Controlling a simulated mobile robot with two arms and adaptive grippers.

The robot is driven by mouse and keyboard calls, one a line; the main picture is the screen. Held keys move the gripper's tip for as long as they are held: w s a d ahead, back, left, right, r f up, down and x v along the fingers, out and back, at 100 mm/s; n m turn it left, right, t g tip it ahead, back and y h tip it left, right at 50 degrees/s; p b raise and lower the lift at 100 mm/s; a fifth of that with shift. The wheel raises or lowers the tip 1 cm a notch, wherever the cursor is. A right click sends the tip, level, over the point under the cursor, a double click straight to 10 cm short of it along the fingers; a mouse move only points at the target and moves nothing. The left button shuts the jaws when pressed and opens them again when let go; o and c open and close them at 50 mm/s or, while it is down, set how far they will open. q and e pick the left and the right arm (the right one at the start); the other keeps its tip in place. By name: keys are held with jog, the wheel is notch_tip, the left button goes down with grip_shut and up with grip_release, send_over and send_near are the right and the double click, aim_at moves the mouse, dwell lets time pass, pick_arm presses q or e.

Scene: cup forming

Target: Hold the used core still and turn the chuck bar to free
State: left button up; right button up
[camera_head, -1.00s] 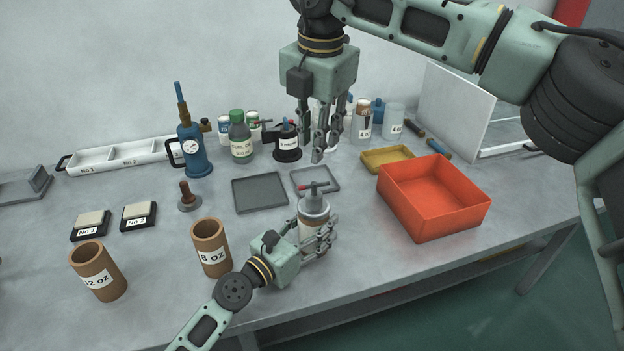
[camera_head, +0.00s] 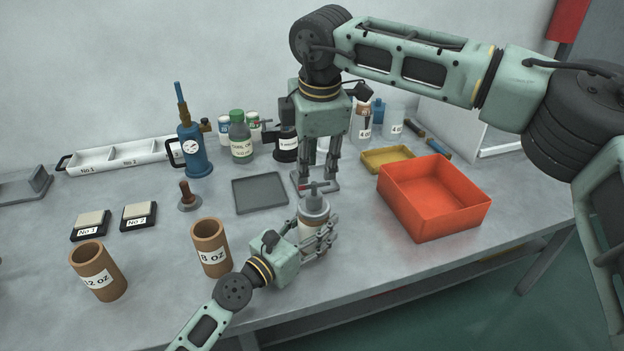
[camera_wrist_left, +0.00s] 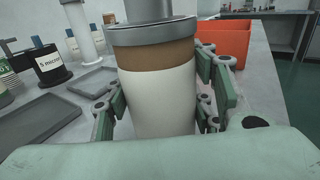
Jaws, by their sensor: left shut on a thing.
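The used core (camera_head: 312,228) stands upright near the front of the table, with a grey metal chuck (camera_head: 313,207) on top. In the left wrist view the core (camera_wrist_left: 160,95) shows a white wrap and a brown band under the chuck's grey rim (camera_wrist_left: 152,32). The chuck bar (camera_head: 316,187), a thin crossbar with a red end, sits above the chuck. My left gripper (camera_head: 322,238) is shut around the core, with fingers on both sides. My right gripper (camera_head: 318,180) points down at the bar with its fingers apart. Whether they touch the bar is unclear.
An orange bin (camera_head: 435,205) and a yellow tray (camera_head: 387,159) stand to the right. A grey tray (camera_head: 260,194) lies left of the core, and an 8 oz brown cup (camera_head: 210,240) stands further left. Bottles (camera_head: 241,140) stand behind.

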aim_at(312, 182)
jog(key=shift+w+a+f, duration=0.1)
jog(key=shift+w+f, duration=0.05)
jog(key=shift+f, duration=0.75)
jog(key=shift+w+f, duration=0.2)
jog(key=shift+f, duration=0.65)
jog(key=shift+w+a+f, duration=0.1)
jog(key=shift+w+f, duration=0.05)
jog(key=shift+f, duration=0.75)
grip_shut()
jog(key=shift+r, duration=0.1)
